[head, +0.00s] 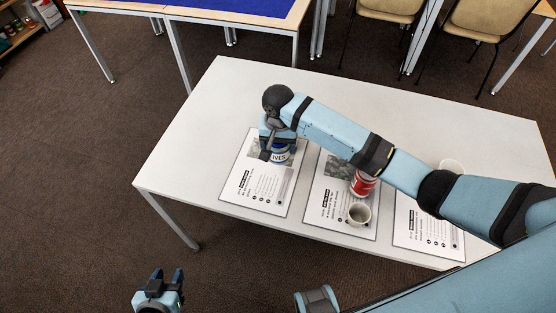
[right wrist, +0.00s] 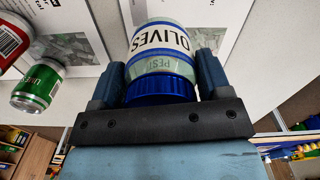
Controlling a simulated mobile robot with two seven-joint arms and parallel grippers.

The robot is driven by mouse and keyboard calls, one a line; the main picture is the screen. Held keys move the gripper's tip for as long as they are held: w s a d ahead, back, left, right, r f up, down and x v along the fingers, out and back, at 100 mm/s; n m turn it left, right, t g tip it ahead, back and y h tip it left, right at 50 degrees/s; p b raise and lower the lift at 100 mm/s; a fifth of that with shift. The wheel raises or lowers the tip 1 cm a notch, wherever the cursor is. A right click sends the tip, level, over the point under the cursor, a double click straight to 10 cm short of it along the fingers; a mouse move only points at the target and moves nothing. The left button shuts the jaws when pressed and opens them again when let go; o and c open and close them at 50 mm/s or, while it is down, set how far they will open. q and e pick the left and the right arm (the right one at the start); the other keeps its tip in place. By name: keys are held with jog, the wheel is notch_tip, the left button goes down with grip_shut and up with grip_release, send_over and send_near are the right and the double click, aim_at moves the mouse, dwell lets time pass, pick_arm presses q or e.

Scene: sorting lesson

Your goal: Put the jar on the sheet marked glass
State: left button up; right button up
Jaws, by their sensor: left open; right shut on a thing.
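The jar (head: 283,155) has a blue lid and a label reading OLIVES, partly hidden by my gripper in the head view. My right gripper (head: 275,141) is shut on the jar; in the right wrist view the jar (right wrist: 162,50) sits between both fingers, lid toward the palm. It is over the upper part of the left sheet (head: 250,190); I cannot tell whether it touches. The middle sheet (head: 325,210) and right sheet (head: 425,235) lie beside it. Their headings are too small to read. My left gripper (head: 167,278) is open and empty, off the table at the bottom.
A red can (head: 363,184) and a pale cup (head: 359,213) stand on the middle sheet. A white cup (head: 452,166) is partly behind my right arm. A green can (right wrist: 38,88) shows in the right wrist view. The white table's (head: 200,130) left end is clear.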

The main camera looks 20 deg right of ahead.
notch_tip(320, 180, down, 8)
jog(key=shift+r, duration=0.1)
dwell(0.4)
jog(key=o, duration=1)
